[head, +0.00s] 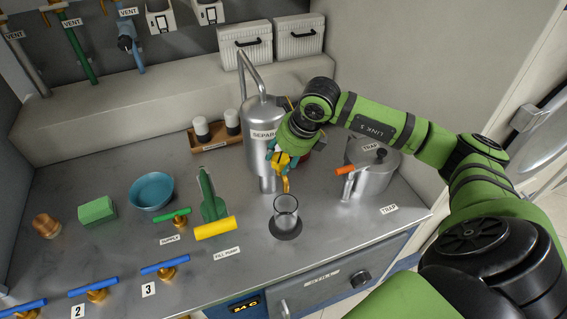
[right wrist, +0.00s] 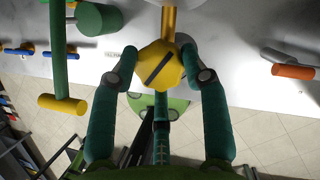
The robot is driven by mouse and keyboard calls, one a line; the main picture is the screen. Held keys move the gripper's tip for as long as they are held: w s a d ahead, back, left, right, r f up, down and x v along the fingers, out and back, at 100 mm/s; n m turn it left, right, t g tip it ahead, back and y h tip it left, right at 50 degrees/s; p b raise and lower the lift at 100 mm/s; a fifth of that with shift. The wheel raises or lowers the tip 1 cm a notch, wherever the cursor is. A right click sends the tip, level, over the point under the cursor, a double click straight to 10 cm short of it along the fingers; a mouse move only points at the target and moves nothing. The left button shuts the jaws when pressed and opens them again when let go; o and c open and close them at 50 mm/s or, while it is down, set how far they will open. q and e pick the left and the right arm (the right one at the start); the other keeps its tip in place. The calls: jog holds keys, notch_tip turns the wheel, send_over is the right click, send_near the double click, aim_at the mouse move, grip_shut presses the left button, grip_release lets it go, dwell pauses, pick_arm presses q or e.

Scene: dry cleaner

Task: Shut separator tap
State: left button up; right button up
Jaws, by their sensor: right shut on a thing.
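The separator (head: 263,118) is a tall grey metal cylinder with a bent pipe on top, standing on the counter. Its tap, a yellow knob (right wrist: 158,66), is on its front right side. My right gripper (head: 285,158) reaches in from the right at the tap. In the right wrist view its teal fingers close around the knob from both sides, and a dark slot runs slantwise across the knob's face. In the head view the gripper hides most of the knob, and a yellow spout shows below. My left gripper is not in view.
A glass (head: 286,208) stands on a dark disc in front of the separator. The trap (head: 372,175) with an orange-handled tap is at the right. A green pump with a yellow handle (head: 215,228), a blue bowl (head: 152,188) and blue-handled valves (head: 165,267) are to the left.

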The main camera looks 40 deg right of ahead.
jog(key=m+h+b, duration=0.1)
jog(key=m+b, duration=0.1)
jog(key=m, duration=0.1)
jog(key=m+h+b, duration=0.1)
jog(key=m+b, duration=0.1)
jog(key=shift+w+a+m+t+b, duration=0.2)
jog(key=shift+m+t+b, duration=0.1)
jog(key=shift+m+b, duration=0.1)
jog(key=m+h+b, duration=0.1)
jog(key=m+b, duration=0.1)
jog(key=m, duration=0.1)
jog(key=shift+r, duration=0.15)
jog(key=shift+r+m+g+h+b, duration=0.1)
jog(key=shift+m+g+h+b, duration=0.45)
jog(key=shift+m, duration=0.65)
jog(key=o, duration=1.1)
jog(key=v, duration=1.2)
